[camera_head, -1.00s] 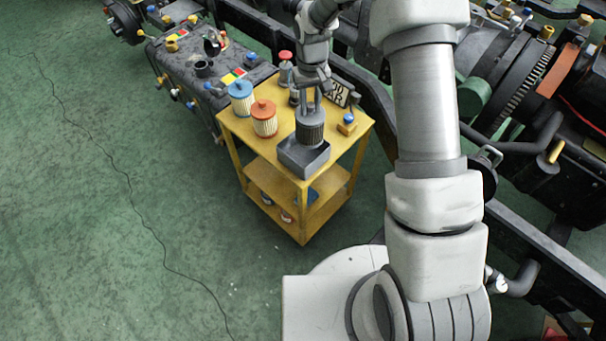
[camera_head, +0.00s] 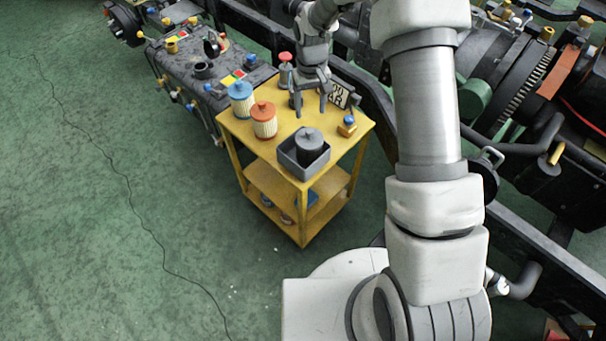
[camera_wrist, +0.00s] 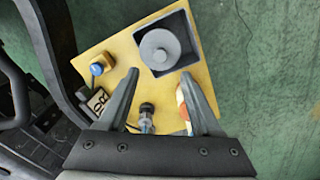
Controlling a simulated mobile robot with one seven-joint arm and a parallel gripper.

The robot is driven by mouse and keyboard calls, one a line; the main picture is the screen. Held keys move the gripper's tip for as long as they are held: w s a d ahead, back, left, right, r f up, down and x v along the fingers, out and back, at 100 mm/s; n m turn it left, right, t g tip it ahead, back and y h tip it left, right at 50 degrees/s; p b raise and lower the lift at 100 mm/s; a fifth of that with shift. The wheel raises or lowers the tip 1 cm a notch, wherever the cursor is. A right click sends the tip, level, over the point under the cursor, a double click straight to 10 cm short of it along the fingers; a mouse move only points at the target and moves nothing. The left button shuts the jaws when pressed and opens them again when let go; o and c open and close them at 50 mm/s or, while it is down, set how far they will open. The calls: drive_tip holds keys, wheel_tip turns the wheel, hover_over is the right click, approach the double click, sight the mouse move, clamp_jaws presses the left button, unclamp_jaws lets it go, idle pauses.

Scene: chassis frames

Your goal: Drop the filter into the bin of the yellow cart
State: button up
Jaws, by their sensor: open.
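The dark grey filter (camera_head: 309,142) sits inside the grey square bin (camera_head: 290,164) at the near corner of the yellow cart's top (camera_head: 240,128). In the wrist view the filter (camera_wrist: 160,50) shows as a round grey disc within the bin's walls (camera_wrist: 192,28). My gripper (camera_head: 311,112) is open and empty, above the cart top behind the bin and apart from the filter. In the wrist view its two fingers (camera_wrist: 160,82) are spread wide, with the bin beyond their tips.
A blue-capped filter (camera_head: 241,98) and an orange-capped filter (camera_head: 264,119) stand left on the cart. A red-topped item (camera_head: 285,68), a small number plate (camera_head: 339,95) and a blue-knobbed yellow block (camera_head: 348,126) stand around my gripper. A dark truck chassis lies behind; green floor is clear at left.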

wheel_tip(320, 180, up, 17)
drive_tip(key=shift+f, duration=0.15)
idle(0.5)
